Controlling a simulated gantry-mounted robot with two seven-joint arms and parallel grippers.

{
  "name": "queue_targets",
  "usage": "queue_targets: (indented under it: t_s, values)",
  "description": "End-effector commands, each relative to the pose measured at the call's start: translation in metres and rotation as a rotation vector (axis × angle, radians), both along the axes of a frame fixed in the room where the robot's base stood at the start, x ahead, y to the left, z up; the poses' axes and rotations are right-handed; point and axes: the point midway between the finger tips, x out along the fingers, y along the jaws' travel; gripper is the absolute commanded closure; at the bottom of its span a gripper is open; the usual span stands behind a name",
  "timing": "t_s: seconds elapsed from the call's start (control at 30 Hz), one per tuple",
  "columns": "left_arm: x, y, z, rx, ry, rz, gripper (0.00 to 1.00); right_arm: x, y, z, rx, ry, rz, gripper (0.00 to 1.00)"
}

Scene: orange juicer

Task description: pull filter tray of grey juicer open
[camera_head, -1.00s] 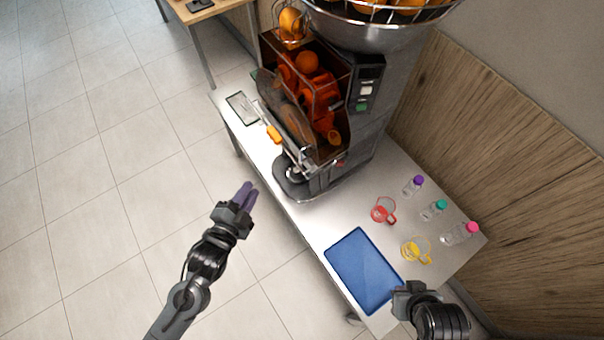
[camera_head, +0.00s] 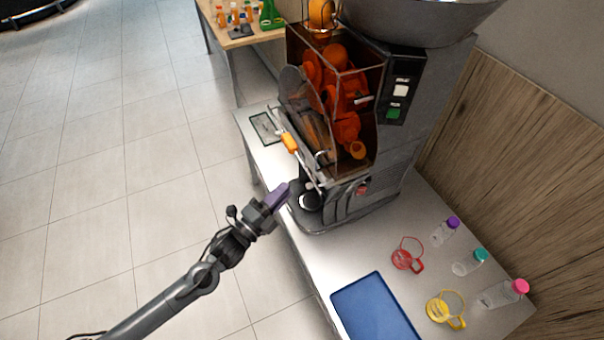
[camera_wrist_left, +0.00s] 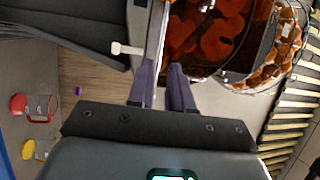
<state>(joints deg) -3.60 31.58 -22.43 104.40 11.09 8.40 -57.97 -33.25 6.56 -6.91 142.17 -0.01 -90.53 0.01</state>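The grey juicer (camera_head: 408,155) stands on the steel table, with oranges and orange parts behind its clear front cover. A metal strip with an orange tab (camera_head: 290,143) runs down its front. The filter tray cannot be picked out clearly in the lower front. My left gripper (camera_head: 281,192) is at the juicer's lower front left, beside the dark spout base (camera_head: 305,202). In the left wrist view its two purple fingers (camera_wrist_left: 163,85) are apart, with the juicer front and a metal edge just beyond them. Contact cannot be told. My right gripper is out of view.
A blue tray (camera_head: 372,308), a red jug (camera_head: 405,257), a yellow jug (camera_head: 443,308) and capped bottles (camera_head: 468,262) stand on the table right of the juicer. A wood-panelled wall (camera_head: 510,170) is behind. Open floor lies left.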

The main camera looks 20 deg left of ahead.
Motion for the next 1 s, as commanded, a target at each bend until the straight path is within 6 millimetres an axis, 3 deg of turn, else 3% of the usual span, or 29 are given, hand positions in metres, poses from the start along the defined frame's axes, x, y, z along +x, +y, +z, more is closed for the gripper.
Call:
queue_targets:
  t_s: [0.3,0.5,0.97,1.0]
  values:
    - [0.049,-0.018,0.011,-0.003,-0.001,0.001,0.80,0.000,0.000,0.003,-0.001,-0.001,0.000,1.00]
    - [0.068,-0.025,0.014,-0.001,0.000,0.001,0.80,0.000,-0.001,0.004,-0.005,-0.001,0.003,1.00]
    - [0.076,-0.029,0.015,-0.001,0.000,0.000,0.80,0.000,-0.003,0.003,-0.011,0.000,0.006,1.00]
    - [0.076,-0.028,0.015,-0.001,0.000,0.000,0.86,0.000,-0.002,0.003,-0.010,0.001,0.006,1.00]
